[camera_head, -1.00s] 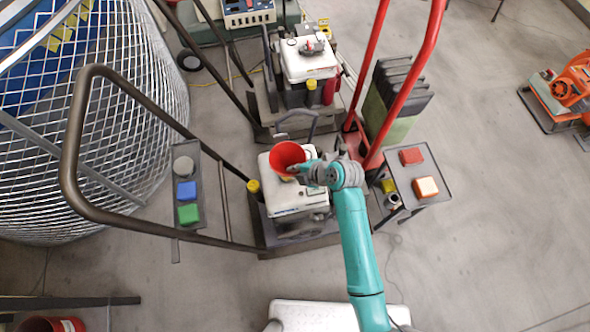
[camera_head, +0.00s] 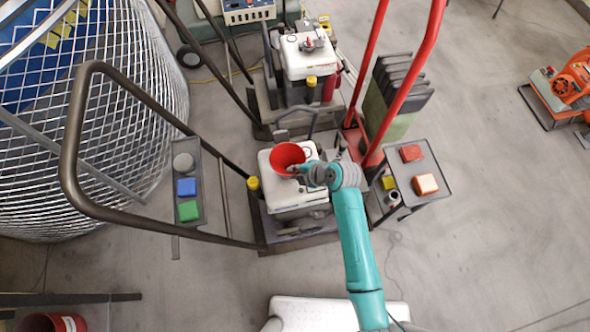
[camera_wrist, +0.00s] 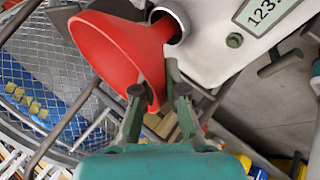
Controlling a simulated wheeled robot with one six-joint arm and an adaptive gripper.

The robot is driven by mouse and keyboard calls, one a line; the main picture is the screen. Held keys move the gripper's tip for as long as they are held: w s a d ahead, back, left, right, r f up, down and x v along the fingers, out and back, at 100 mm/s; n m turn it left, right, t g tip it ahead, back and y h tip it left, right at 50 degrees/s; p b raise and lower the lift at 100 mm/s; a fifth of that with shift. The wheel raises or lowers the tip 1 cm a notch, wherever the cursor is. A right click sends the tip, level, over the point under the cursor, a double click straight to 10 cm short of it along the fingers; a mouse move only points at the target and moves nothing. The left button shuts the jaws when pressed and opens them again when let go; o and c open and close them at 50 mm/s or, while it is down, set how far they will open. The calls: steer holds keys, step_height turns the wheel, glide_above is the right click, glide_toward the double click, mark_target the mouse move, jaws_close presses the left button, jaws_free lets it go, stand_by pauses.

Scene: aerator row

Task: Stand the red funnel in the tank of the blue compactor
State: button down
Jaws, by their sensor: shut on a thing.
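The red funnel (camera_head: 287,156) is in my gripper (camera_head: 304,169), over the white tank (camera_head: 290,203) of the near machine. In the wrist view the funnel (camera_wrist: 112,48) is tilted, its rim between my two fingertips (camera_wrist: 160,91). Its narrow end is at the metal filler neck (camera_wrist: 180,20) of the tank (camera_wrist: 215,45). I cannot tell whether the spout is inside the neck or just in front of it. The near machine has a dark looped handle (camera_head: 72,150); no blue body colour shows on it.
A similar machine with a white tank (camera_head: 308,62) stands behind. A red handle (camera_head: 408,85) and a small tray of blocks (camera_head: 436,170) are close on the right. A wire-mesh cage (camera_head: 150,90) is at the left. Open floor lies at the right.

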steer(key=shift+f, duration=1.2)
steer(key=shift+f, duration=0.35)
steer(key=shift+f, duration=0.15)
steer(key=c, duration=1.2)
jaws_free()
steer(key=shift+o, duration=0.2)
steer(key=shift+r, duration=4.55)
